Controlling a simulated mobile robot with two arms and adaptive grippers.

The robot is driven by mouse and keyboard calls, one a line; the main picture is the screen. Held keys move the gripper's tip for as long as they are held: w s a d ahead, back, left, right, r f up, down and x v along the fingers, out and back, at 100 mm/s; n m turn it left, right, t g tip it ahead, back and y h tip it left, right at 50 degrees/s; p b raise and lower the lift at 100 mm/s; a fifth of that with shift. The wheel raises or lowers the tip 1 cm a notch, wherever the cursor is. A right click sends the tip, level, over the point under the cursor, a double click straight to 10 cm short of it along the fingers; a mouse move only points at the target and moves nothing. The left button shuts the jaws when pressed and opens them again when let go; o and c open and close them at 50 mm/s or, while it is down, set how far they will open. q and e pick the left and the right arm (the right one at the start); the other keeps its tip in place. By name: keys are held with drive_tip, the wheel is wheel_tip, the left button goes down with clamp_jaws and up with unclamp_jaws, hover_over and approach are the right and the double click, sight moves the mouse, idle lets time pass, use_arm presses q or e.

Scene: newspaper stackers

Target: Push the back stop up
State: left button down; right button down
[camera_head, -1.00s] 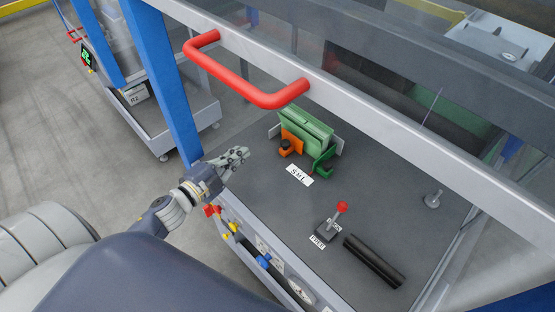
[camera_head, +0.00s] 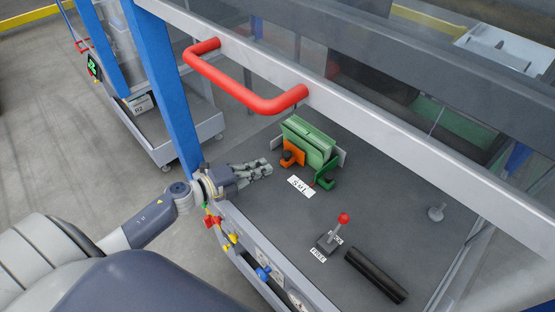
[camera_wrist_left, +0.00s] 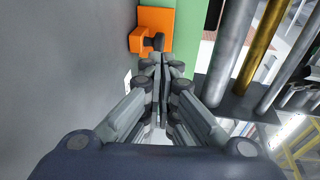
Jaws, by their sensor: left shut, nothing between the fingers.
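A green slotted block assembly (camera_head: 312,138) stands on the grey deck behind the white SML label (camera_head: 300,187). An orange bracket (camera_head: 291,153) with a dark knob and a green bracket (camera_head: 328,171) are at its front; I cannot tell which part is the back stop. My left gripper (camera_head: 267,168) is shut and empty, over the deck just left of the orange bracket and apart from it. In the left wrist view the fingertips (camera_wrist_left: 162,62) point toward the orange bracket (camera_wrist_left: 155,18) and its knob, beside a green strip (camera_wrist_left: 188,35). My right gripper is not in view.
A red handle (camera_head: 250,96) on a grey bar and a blue post (camera_head: 163,85) frame the deck above. A red-knobbed lever (camera_head: 343,219) and a black cylinder (camera_head: 376,275) are at the lower right. Coloured knobs line the front edge.

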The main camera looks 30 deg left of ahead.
use_arm(q)
approach(296, 151)
drive_tip(key=shift+w+d+f+p, duration=0.45)
drive_tip(key=shift+w+d+f, duration=0.15)
drive_tip(key=shift+w+d, duration=0.35)
drive_tip(key=shift+w, duration=0.1)
drive_tip(key=shift+w+a+r+b+x, duration=0.1)
drive_tip(key=shift+r+b+x, duration=0.05)
drive_tip(key=shift+x, duration=0.6)
drive_tip(key=shift+w+a+r+b+x, duration=0.1)
drive_tip(key=shift+x, duration=0.7)
drive_tip(key=shift+w+a+r+b+x, duration=0.1)
drive_tip(key=shift+r+b+x, duration=0.05)
drive_tip(key=shift+x, duration=0.6)
drive_tip(key=shift+s, duration=0.1)
drive_tip(key=shift+s+a, duration=0.1)
drive_tip(key=shift+a, duration=0.05)
